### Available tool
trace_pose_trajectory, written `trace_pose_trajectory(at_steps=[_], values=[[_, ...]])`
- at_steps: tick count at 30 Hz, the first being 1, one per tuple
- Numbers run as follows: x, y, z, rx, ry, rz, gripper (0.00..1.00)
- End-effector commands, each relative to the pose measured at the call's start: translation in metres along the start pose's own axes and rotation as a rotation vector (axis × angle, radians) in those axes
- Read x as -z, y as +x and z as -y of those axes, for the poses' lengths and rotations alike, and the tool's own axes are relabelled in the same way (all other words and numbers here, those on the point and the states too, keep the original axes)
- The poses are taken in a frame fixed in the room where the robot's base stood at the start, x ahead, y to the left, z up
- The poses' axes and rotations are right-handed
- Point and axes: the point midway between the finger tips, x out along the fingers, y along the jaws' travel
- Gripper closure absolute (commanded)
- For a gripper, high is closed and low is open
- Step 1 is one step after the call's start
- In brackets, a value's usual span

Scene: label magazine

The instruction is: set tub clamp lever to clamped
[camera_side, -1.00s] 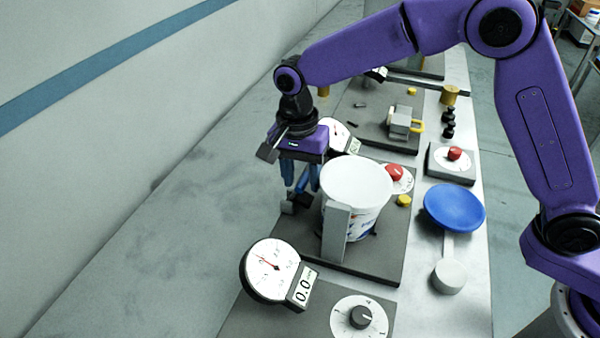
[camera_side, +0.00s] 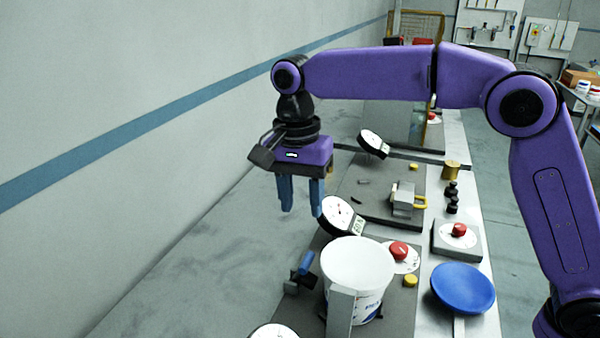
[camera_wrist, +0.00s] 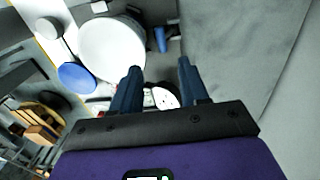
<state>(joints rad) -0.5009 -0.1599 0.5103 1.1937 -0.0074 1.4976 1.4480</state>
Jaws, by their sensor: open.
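The white tub (camera_side: 357,268) stands on a dark base plate, with a grey upright block (camera_side: 340,312) at its near side. The tub also shows in the wrist view (camera_wrist: 110,48). The clamp lever (camera_side: 306,264) has a blue handle rising at a tilt from a dark clamp body (camera_side: 298,284), left of the tub. The blue handle also shows in the wrist view (camera_wrist: 160,39). I cannot tell whether the clamp presses on the tub. My gripper (camera_side: 301,208) is open and empty, pointing down, above and apart from the lever. Its fingers show in the wrist view (camera_wrist: 159,69).
A dial gauge (camera_side: 340,215) stands behind the tub, close to my fingers. A red knob (camera_side: 398,250), a yellow button (camera_side: 411,281) and a blue dish (camera_side: 463,288) lie to the right. A grey latch block with a yellow handle (camera_side: 420,203) is farther back. The left floor is clear.

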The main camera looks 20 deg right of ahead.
Motion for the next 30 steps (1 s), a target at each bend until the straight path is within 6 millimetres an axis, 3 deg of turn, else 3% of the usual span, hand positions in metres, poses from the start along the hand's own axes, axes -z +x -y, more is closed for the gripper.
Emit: trace_pose_trajectory(at_steps=[3,9,23,27,30], values=[[0.0,-0.019,0.001,0.003,-0.001,0.0,0.56],[0.0,-0.038,0.0,-0.001,-0.002,0.0,0.56],[0.0,-0.046,0.0,-0.002,-0.001,0.0,0.56],[0.0,-0.046,0.001,-0.003,-0.024,0.0,0.98],[0.001,-0.045,0.007,-0.009,-0.113,0.001,1.0]])
